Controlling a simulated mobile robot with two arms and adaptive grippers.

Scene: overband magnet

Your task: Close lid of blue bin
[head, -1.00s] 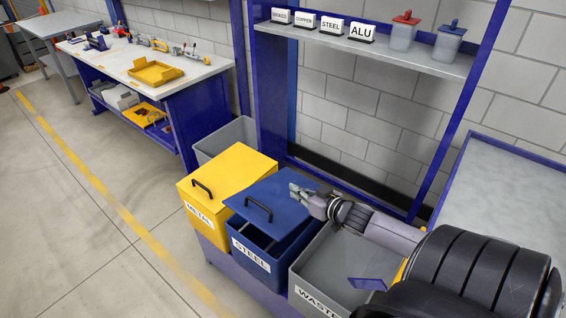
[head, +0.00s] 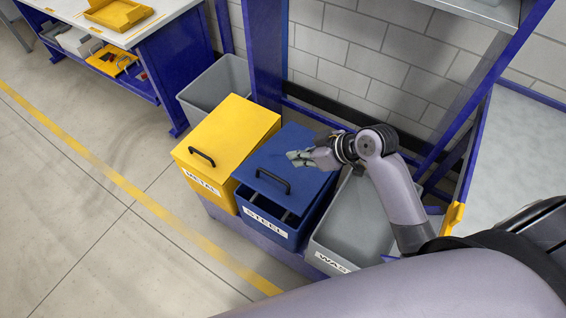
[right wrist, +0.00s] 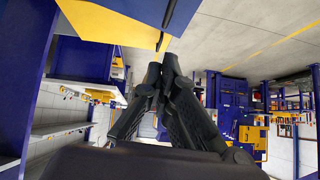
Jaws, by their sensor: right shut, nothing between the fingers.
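The blue bin (head: 269,225), labelled STEEL, stands between the yellow and grey bins in the head view. Its blue lid (head: 283,160), with a black handle (head: 272,181), lies over most of its top. A dark gap shows between the lid's front edge and the bin's front rim. My right gripper (head: 293,158) is over the right part of the lid, behind the handle; I cannot tell whether it touches. In the right wrist view its fingers (right wrist: 163,68) are together and empty. My left gripper is not in view.
The yellow METAL bin (head: 210,178), with its lid down, stands close on the left. The open grey waste bin (head: 327,248) is close on the right. Another grey bin (head: 192,104) stands behind the yellow one. A blue rack post (head: 265,60) rises behind. The floor at left is clear.

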